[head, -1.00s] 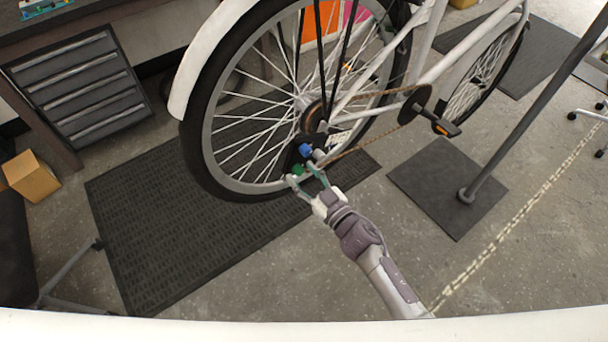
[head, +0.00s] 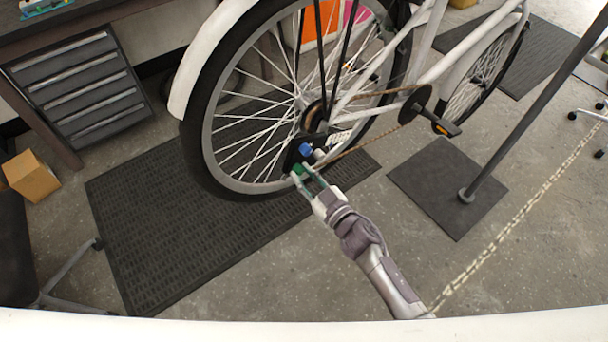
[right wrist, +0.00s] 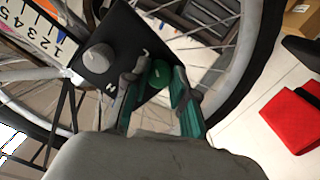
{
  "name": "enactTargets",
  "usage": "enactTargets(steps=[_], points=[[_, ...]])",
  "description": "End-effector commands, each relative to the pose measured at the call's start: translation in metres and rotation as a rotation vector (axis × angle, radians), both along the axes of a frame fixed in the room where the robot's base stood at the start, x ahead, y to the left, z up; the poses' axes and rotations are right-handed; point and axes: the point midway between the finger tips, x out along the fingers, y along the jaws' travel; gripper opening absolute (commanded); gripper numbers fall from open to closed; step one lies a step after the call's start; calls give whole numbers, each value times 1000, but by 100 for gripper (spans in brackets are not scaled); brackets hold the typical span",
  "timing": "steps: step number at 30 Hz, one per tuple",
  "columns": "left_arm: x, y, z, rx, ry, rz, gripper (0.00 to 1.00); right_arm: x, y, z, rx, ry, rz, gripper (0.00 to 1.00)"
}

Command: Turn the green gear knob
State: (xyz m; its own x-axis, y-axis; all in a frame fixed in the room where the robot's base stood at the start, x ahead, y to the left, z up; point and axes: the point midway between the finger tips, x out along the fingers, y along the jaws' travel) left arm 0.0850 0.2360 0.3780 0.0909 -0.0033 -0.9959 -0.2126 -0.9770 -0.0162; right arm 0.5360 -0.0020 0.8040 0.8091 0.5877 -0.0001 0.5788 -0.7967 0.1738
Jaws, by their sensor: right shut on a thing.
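The green gear knob (head: 298,170) sits low on a black plate (head: 303,150) at the bike's rear wheel. A blue knob (head: 306,149) is above it on the same plate. In the right wrist view the green knob (right wrist: 160,74) lies between the two fingers of my right gripper (right wrist: 158,88), and a grey knob (right wrist: 98,58) is beside it. In the head view my right gripper (head: 308,177) reaches up from below and is shut on the green knob. The fingers partly hide the knob's sides. My left gripper is not in view.
The white bike's rear wheel (head: 213,127) stands just behind the plate, with spokes and chain close by. A black mat (head: 150,230) lies below. A grey stand pole (head: 530,115) rises to the right. A red item (right wrist: 292,118) shows in the right wrist view.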

Motion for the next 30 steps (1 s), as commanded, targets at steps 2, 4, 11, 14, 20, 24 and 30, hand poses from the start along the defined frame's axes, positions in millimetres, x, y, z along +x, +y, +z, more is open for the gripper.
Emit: enactTargets(steps=[2,4,11,14,20,24,30], points=[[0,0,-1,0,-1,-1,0,0,0,-1,-34,-25,1,0],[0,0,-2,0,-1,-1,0,0,0,-1,-72,-52,1,0],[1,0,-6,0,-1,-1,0,0,-1,-1,-236,-170,0,0],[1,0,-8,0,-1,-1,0,0,0,-1,-313,-226,1,0],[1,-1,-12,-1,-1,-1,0,0,-1,-1,-465,-337,1,0],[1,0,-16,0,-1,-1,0,0,-1,-1,-562,-407,1,0],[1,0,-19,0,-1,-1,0,0,-1,-1,-675,-490,1,0]])
